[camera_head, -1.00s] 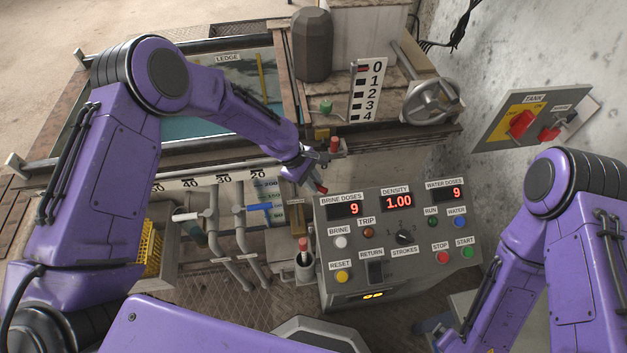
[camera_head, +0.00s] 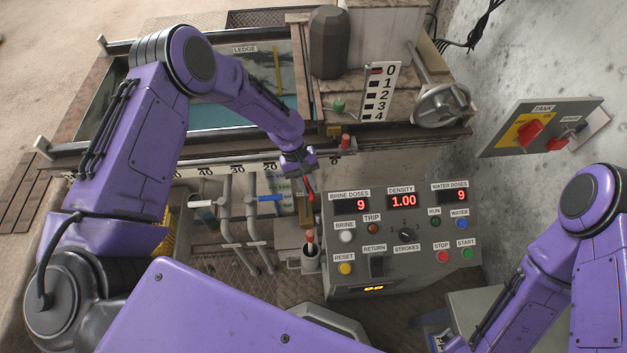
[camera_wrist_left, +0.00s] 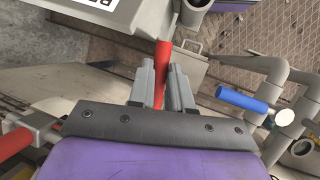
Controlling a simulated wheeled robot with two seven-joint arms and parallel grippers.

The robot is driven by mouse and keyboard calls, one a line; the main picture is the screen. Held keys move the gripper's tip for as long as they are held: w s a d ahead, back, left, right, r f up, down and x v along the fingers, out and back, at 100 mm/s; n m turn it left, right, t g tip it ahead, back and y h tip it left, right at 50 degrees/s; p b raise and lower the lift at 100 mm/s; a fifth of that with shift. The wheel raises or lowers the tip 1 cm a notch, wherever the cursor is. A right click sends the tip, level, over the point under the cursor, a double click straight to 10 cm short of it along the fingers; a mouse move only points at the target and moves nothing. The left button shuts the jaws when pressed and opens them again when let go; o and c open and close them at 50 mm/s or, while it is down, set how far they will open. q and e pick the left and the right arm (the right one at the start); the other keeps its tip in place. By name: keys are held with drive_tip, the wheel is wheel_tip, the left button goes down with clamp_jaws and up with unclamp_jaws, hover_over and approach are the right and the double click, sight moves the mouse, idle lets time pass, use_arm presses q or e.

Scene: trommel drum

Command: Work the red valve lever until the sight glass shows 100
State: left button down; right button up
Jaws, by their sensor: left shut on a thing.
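The red valve lever (camera_head: 311,197) is a slim red handle just left of the console in the head view. My left gripper (camera_head: 303,178) is shut on it. In the left wrist view the red lever (camera_wrist_left: 161,72) shows between the two grey fingers of my left gripper (camera_wrist_left: 162,85).
A blue handle (camera_head: 265,198) and a white handle (camera_head: 202,203) sit on pipes to the left. The console (camera_head: 400,260) shows 9, 1.00 and 9. Another red knob (camera_head: 345,140) is on the tank edge.

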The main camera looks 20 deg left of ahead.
use_arm(q)
drive_tip(key=shift+s+a+m+g, duration=0.25)
drive_tip(key=shift+a+m, duration=0.35)
drive_tip(key=shift+m, duration=0.3)
drive_tip(key=shift+y, duration=0.3)
drive_tip(key=c, duration=1.1)
unclamp_jaws()
drive_tip(key=shift+o, duration=0.2)
drive_tip(key=v, duration=1)
drive_tip(key=shift+a+r, duration=0.2)
drive_tip(key=shift+r, duration=0.05)
drive_tip(key=shift+w, duration=0.1)
